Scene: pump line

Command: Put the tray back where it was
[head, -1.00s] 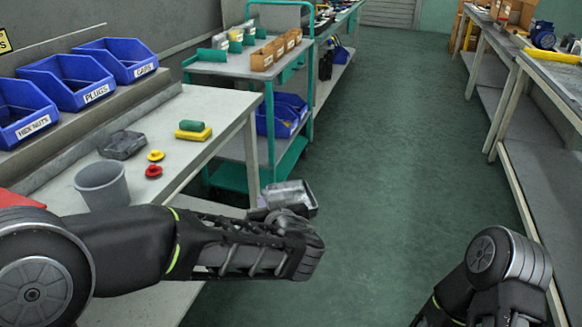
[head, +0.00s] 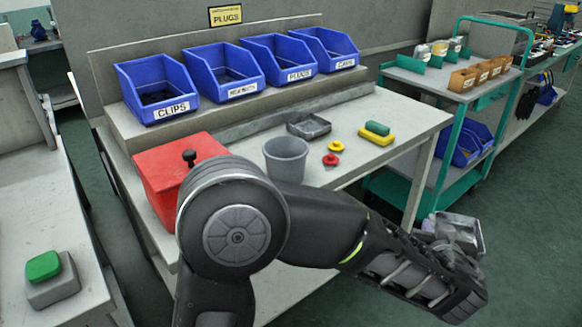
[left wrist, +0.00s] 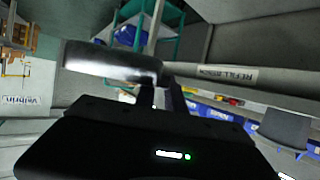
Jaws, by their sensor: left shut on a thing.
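A shiny grey metal tray (head: 468,232) is held by my left gripper (head: 446,250) in the head view, at the lower right, out past the front right corner of the workbench. The gripper is shut on the tray, and my own arm and hand hide part of it. In the left wrist view the tray (left wrist: 110,62) shows edge-on, at the tips of the fingers (left wrist: 160,92). A dark grey shallow tray (head: 308,126) lies on the workbench (head: 398,118), behind a grey cup (head: 286,158). My right gripper is out of view.
Blue bins (head: 158,88) stand on the bench's raised shelf. A red box (head: 165,172), red and yellow knobs (head: 331,159) and a green-and-yellow block (head: 377,133) are on the bench. A green-framed cart (head: 440,85) stands right of it. The bench's right end is clear.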

